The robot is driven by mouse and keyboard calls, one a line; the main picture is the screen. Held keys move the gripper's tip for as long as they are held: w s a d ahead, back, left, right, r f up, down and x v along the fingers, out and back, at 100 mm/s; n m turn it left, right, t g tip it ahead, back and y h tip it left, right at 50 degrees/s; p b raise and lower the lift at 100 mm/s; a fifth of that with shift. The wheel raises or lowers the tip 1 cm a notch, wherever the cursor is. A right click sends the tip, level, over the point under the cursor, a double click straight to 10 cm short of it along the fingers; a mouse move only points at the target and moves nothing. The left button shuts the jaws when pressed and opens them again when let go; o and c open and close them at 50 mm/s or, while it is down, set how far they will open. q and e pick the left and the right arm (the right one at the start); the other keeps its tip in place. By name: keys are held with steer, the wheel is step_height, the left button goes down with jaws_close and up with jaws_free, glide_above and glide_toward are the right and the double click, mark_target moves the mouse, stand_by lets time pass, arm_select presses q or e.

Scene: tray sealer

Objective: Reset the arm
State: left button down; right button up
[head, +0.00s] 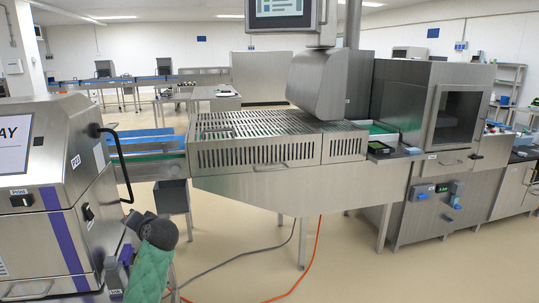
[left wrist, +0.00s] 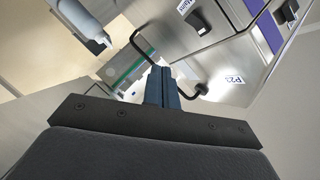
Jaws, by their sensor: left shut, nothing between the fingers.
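My left gripper (left wrist: 165,88) points away from the wrist camera, its two dark fingers together with nothing between them. Beyond the fingertips in the left wrist view is the steel machine (left wrist: 222,62), with a purple stripe, a black knob and a black bent handle (left wrist: 142,45). In the head view the same machine (head: 50,165) stands at the left, its black handle (head: 120,160) on the right side. A green-sleeved arm part with a dark joint shows low in front of it; the fingers cannot be made out there. I cannot tell whether the fingertips touch anything. My right gripper is in neither view.
A slatted steel conveyor section (head: 265,128) runs across the middle. A sealing machine with a dark window (head: 456,117) stands at the right. A grey bin (head: 172,196) is below the blue belt (head: 150,135).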

arm_select(q)
steer(key=s+d+f+g+h, duration=0.1)
steer(key=s+d+f+h, duration=0.4)
steer(key=s+d+f, duration=0.35)
steer(key=s+d+f+h, duration=0.6)
steer(key=s+d, duration=0.3)
steer(key=d, duration=0.3)
steer(key=s+d+f+g, duration=0.2)
steer(key=s+f, duration=0.4)
steer(key=s, duration=0.4)
steer(key=s+d+f+g+h+p, duration=0.1)
steer(key=s+f, duration=0.4)
steer(key=s, duration=0.5)
steer(key=s+d+f+g+h+p, duration=0.1)
steer(key=s+d+f+g, duration=0.2)
steer(key=s+f, duration=0.3)
steer(key=s+d, duration=0.1)
steer(key=s, duration=0.4)
steer(key=shift+f+m+g, duration=0.3)
steer(key=shift+m, duration=0.1)
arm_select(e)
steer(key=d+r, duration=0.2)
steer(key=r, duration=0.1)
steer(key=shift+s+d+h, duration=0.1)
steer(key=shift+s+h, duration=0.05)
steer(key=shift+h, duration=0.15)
